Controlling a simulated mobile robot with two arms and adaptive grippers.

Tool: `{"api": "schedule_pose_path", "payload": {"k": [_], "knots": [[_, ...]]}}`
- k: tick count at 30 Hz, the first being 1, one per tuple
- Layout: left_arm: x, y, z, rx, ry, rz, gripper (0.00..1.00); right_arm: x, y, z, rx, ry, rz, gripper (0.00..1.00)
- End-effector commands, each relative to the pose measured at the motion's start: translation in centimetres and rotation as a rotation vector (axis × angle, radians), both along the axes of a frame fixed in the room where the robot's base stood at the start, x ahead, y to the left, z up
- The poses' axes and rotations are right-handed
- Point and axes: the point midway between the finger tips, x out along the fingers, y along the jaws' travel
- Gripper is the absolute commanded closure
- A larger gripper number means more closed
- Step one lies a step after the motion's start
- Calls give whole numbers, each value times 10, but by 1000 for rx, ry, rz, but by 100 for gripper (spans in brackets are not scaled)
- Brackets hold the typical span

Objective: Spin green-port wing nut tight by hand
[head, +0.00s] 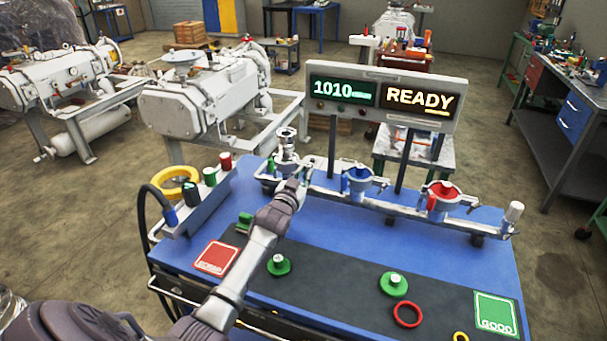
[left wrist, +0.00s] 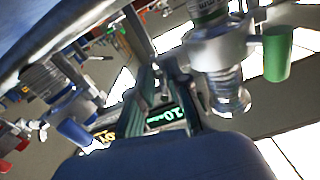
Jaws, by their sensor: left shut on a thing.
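The green port (head: 287,145) is the leftmost port on the metal manifold, with a bright metal fitting standing upright on it. In the left wrist view the green port (left wrist: 217,55) is at upper right, upside down, with a green handle (left wrist: 277,53) beside it. My left gripper (head: 298,182) is at the front right side of this port, shut on the wing nut. The wing nut is mostly hidden by the fingers and too small to make out. The left gripper (left wrist: 163,92) fills the middle of the wrist view. My right gripper is not in view.
A blue port (head: 358,181) and a red port (head: 441,196) stand further right on the manifold. The display (head: 382,96) reads 1010 and READY. Green caps (head: 393,284), a red ring (head: 408,314), a red pad (head: 215,257) and a green pad (head: 495,313) lie on the bench.

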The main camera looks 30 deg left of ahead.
Motion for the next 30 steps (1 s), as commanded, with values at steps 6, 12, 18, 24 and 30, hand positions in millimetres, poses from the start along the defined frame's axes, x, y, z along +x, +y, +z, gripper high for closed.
{"api": "schedule_pose_path", "payload": {"k": [6, 12, 18, 24, 30], "knots": [[0, 0, -2, 165, 44, 0, 100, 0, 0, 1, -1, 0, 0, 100], [0, 0, -2, 268, 69, 0, 100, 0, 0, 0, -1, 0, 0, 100], [0, 0, -2, 326, 83, 0, 100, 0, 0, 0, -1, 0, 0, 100], [0, 0, -2, 346, 88, 0, 100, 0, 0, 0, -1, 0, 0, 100], [0, 0, -2, 347, 89, 0, 100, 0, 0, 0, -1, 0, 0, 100]]}}
